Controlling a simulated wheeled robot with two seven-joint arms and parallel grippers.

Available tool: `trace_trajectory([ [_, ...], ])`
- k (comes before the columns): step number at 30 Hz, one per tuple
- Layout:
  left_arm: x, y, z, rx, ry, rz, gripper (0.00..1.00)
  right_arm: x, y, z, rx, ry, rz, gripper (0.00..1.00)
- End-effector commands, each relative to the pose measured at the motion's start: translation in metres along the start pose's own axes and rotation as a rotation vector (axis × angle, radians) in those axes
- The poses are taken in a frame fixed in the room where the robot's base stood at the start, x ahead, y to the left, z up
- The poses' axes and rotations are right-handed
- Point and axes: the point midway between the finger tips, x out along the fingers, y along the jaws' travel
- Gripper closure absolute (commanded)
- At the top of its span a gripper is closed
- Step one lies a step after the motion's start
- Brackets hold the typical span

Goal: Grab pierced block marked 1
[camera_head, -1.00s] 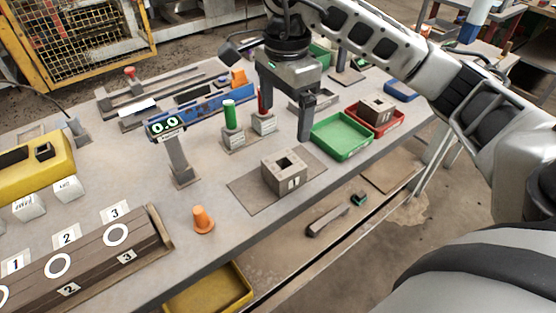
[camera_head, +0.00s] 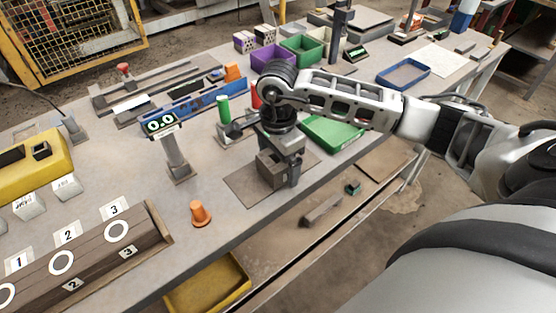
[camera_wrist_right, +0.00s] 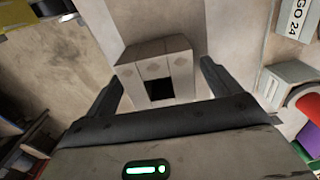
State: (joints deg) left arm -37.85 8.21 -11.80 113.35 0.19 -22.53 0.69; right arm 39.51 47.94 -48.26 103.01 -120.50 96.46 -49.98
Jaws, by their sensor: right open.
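The grey pierced block (camera_head: 269,174) stands on a dark mat (camera_head: 243,187) near the table's front edge. Its marking is not readable now. My right gripper (camera_head: 281,168) is directly over it, pointing down, with one finger in front of the block's right side. In the right wrist view the block (camera_wrist_right: 154,65), with its square dark hole, lies between the two spread fingers of the open gripper (camera_wrist_right: 158,78). I cannot tell whether either finger touches it. My left gripper is not in view.
A green tray (camera_head: 318,134) lies right of the mat, partly behind my arm. A display stand (camera_head: 176,158) and a green cylinder (camera_head: 223,108) stand behind and left of the mat.

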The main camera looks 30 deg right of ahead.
Motion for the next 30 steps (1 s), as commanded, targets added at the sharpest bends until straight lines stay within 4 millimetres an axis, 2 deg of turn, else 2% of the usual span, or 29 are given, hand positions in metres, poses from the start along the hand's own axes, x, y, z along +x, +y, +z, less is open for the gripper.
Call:
trace_trajectory([
  [3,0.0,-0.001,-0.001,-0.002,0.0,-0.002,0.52,0.01,0.0,0.0,-0.001,-0.001,0.001,0.11],
  [10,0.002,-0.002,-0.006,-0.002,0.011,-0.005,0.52,0.011,0.0,0.0,-0.001,0.0,-0.001,0.11],
  [16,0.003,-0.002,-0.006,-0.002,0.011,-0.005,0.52,0.011,0.0,0.0,-0.001,0.0,-0.001,0.67],
  [26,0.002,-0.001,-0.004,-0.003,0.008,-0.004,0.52,0.008,-0.001,0.0,0.0,0.0,-0.003,0.68],
  [30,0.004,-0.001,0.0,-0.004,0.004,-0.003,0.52,-0.001,-0.001,-0.001,0.0,0.001,-0.006,0.68],
])
